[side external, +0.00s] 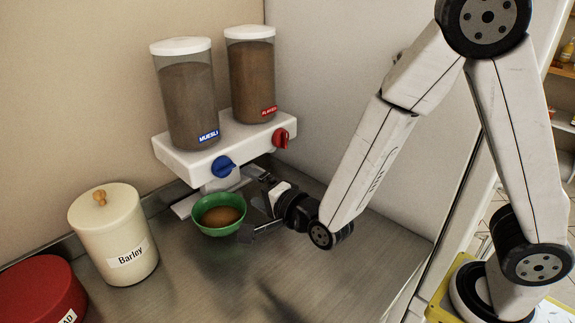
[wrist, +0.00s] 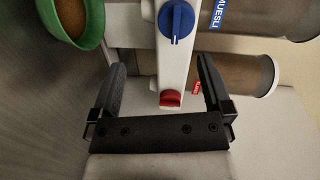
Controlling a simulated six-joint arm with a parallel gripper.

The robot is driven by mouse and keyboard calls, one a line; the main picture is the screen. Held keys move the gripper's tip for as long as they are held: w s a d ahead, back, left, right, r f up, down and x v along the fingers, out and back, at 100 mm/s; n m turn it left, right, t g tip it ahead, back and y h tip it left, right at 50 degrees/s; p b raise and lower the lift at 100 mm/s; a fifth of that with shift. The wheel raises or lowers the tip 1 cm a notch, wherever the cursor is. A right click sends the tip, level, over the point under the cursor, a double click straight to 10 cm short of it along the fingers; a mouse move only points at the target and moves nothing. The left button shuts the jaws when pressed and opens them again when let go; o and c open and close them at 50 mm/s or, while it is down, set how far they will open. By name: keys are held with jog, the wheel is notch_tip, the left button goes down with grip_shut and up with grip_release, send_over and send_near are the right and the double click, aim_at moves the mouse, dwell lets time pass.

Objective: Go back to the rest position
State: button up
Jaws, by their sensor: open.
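My gripper (side external: 256,214) is beside the green bowl (side external: 218,229), on its right in the side external view. In the wrist view my gripper (wrist: 158,85) has its two fingers wide apart with nothing held between them. The green bowl stands under the dispenser's blue knob and holds brown contents (side external: 220,216). Part of the bowl also shows at the top left of the wrist view (wrist: 97,35). The bowl and the gripper look apart.
A white dispenser (side external: 180,162) carries muesli (side external: 188,105) and flakes (side external: 252,75) containers, with a blue knob (side external: 223,166) and a red knob (side external: 281,138). A cream Barley canister (side external: 105,225) and a red tin (side external: 40,300) stand left. The metal counter's front (side external: 220,295) is clear.

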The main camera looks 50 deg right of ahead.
jog(key=s+d+f+n+g, duration=0.3)
jog(key=s+d+n+g, duration=0.3)
jog(key=s+n+g, duration=0.1)
jog(key=s+d+f+n+g, duration=0.3)
jog(key=s+d+n+g, duration=0.3)
jog(key=n, duration=0.3)
jog(key=shift+s+d+n+g, duration=0.3)
jog(key=shift+s+d+g, duration=0.05)
jog(key=shift+s+g, duration=0.3)
jog(key=shift+w+f, duration=0.1)
jog(key=w+a+r+t, duration=0.3)
jog(key=w+a+t, duration=0.3)
jog(key=w+t, duration=0.1)
jog(key=w+a+r+t, duration=0.4)
jog(key=w+a+t, duration=0.3)
jog(key=t, duration=0.1)
jog(key=shift+a, duration=0.25)
jog(key=shift+t, duration=0.25)
